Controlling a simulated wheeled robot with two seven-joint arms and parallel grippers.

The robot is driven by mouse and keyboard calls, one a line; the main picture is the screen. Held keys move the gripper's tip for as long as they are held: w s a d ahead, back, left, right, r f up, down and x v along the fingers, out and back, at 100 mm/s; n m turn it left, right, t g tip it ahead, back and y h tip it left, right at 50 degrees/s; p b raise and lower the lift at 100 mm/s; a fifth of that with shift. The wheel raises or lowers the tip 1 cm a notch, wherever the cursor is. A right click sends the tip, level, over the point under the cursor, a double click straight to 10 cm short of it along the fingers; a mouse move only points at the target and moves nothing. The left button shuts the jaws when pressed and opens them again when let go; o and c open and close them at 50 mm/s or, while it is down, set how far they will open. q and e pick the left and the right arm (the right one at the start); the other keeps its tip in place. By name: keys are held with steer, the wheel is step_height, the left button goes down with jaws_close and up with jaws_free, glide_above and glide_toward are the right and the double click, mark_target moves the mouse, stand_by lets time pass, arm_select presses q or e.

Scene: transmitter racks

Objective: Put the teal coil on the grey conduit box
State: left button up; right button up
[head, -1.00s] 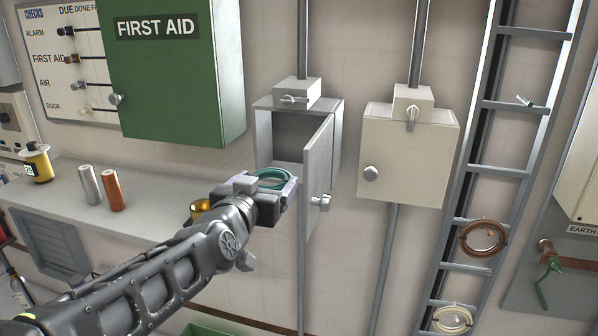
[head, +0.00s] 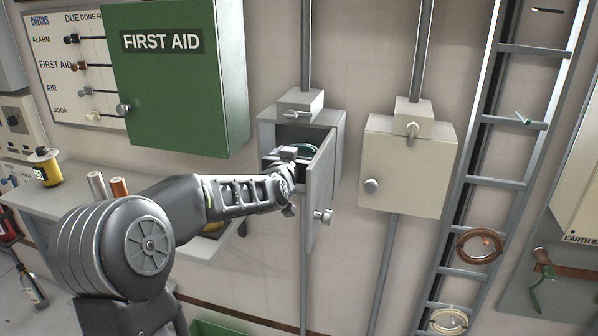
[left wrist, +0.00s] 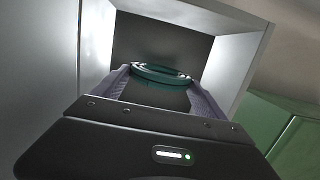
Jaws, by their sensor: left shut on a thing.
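The teal coil (left wrist: 160,72) is held between the purple-grey fingers of my left gripper (left wrist: 163,84) in the left wrist view. In the head view only a bit of the coil (head: 305,148) shows past my wrist. The gripper is shut on it and is inside the mouth of the open grey conduit box (head: 337,128) on the wall. The box's door (head: 318,190) stands open on the right side. In the left wrist view the box's pale inner walls (left wrist: 232,58) surround the coil. I cannot tell whether the coil touches the box. My right gripper is not in view.
A closed cream box (head: 408,165) hangs to the right of the open one. The green first aid cabinet (head: 175,85) is at the left, above a shelf with a yellow spool (head: 45,170). A ladder rack (head: 478,183) with a brown coil (head: 479,246) stands further right.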

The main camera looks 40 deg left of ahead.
mark_target(299, 186)
arm_select(q)
steer(key=shift+s+f, duration=0.1)
steer(key=shift+f, duration=1.45)
steer(key=shift+f, duration=0.1)
step_height(299, 186, down, 3)
steer(key=shift+p, duration=0.85)
steer(key=shift+f, duration=0.55)
steer(key=o, duration=1.3)
steer(key=shift+o, duration=0.2)
steer(key=shift+r, duration=0.1)
